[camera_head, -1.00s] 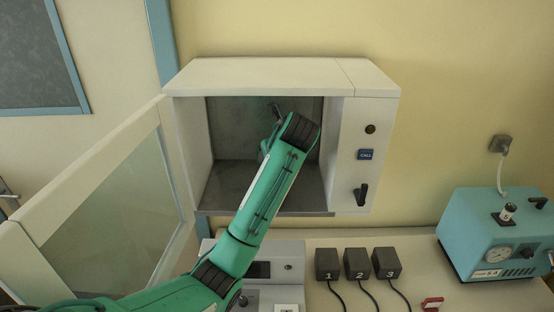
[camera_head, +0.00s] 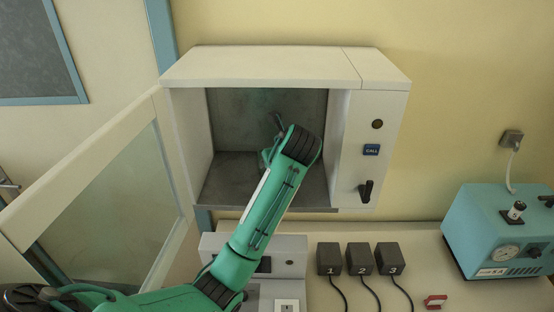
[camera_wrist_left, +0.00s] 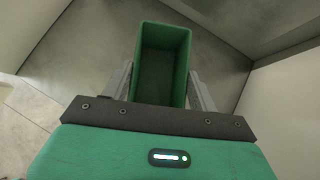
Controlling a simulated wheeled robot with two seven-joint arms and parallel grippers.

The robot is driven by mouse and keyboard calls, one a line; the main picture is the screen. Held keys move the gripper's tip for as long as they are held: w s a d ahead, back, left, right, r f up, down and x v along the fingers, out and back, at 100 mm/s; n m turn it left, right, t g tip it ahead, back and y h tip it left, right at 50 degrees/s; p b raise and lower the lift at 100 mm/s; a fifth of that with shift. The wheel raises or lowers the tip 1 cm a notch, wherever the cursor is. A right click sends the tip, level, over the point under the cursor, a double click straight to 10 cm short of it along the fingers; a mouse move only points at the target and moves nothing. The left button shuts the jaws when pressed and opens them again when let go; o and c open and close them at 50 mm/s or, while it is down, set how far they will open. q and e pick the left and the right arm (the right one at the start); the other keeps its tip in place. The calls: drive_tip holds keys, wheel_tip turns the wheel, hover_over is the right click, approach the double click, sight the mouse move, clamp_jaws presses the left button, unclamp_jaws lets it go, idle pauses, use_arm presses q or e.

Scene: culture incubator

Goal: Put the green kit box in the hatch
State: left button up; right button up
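The hatch (camera_head: 265,68) is a white wall cabinet with a grey interior, and its glazed door (camera_head: 108,212) stands open to the left. My left arm reaches into the opening, and its wrist covers part of the interior. In the left wrist view the green kit box (camera_wrist_left: 163,36) is an open, empty-looking rectangular box. My left gripper (camera_wrist_left: 160,75) has one finger close along each side of it and appears shut on it. My right gripper is not in view.
The hatch's right panel has a blue CALL button (camera_head: 371,150) and a black handle (camera_head: 366,191). Below stand a grey device (camera_head: 290,243) and several numbered black blocks (camera_head: 360,259) with cables. A teal machine (camera_head: 500,235) is at the right of the counter (camera_head: 420,235).

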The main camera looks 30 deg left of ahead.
use_arm(q)
drive_tip(key=o, duration=0.4)
drive_tip(key=shift+w+f, duration=0.15)
drive_tip(key=shift+w, duration=0.1)
drive_tip(key=shift+s+r, duration=0.1)
drive_tip(key=shift+r, duration=0.1)
drive_tip(key=shift+s+d+r, duration=0.1)
drive_tip(key=shift+d+r, duration=0.05)
drive_tip(key=shift+r, duration=0.1)
drive_tip(key=v, duration=0.7)
drive_tip(key=shift+b, duration=0.3)
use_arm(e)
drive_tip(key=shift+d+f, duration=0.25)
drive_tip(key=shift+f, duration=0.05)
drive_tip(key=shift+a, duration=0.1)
use_arm(q)
drive_tip(key=shift+d+f, duration=0.1)
